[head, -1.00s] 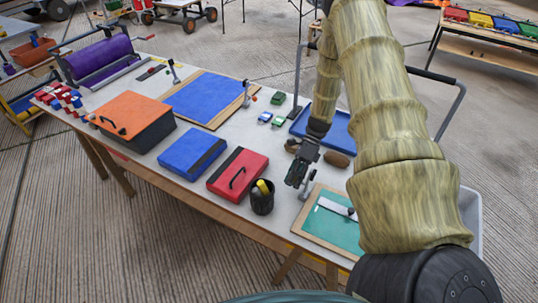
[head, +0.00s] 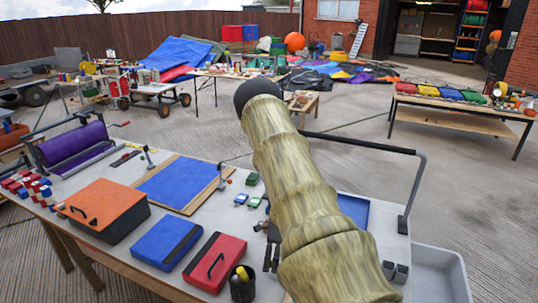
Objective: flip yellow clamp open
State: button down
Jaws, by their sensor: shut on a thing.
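I cannot make out a yellow clamp in the head view. Two small metal clamps stand at the blue board's edge, a far clamp (head: 148,156) and a near clamp (head: 222,178) with a red tip. My gripper (head: 271,260) shows as dark fingers pointing down over the table, just left of my arm and right of the red case. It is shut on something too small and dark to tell. My arm hides the upper gripper and the table behind it.
The table (head: 196,284) also holds a red case (head: 228,250), a blue case (head: 165,240), an orange-lidded box (head: 95,222), a blue board (head: 180,186) and a dark cup (head: 243,290) with a yellow item. Grey blocks (head: 395,271) stand right of my arm.

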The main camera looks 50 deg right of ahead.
jog(key=c, duration=1.2)
grip_release()
jog(key=shift+s+d+f, duration=0.1)
jog(key=shift+f, duration=0.15)
jog(key=shift+r, duration=0.1)
jog(key=shift+w+d+r, duration=0.2)
jog(key=shift+d+r, duration=0.05)
jog(key=shift+r, duration=0.1)
jog(key=v, duration=1.1)
jog(key=shift+d, duration=0.25)
jog(key=shift+f, duration=0.15)
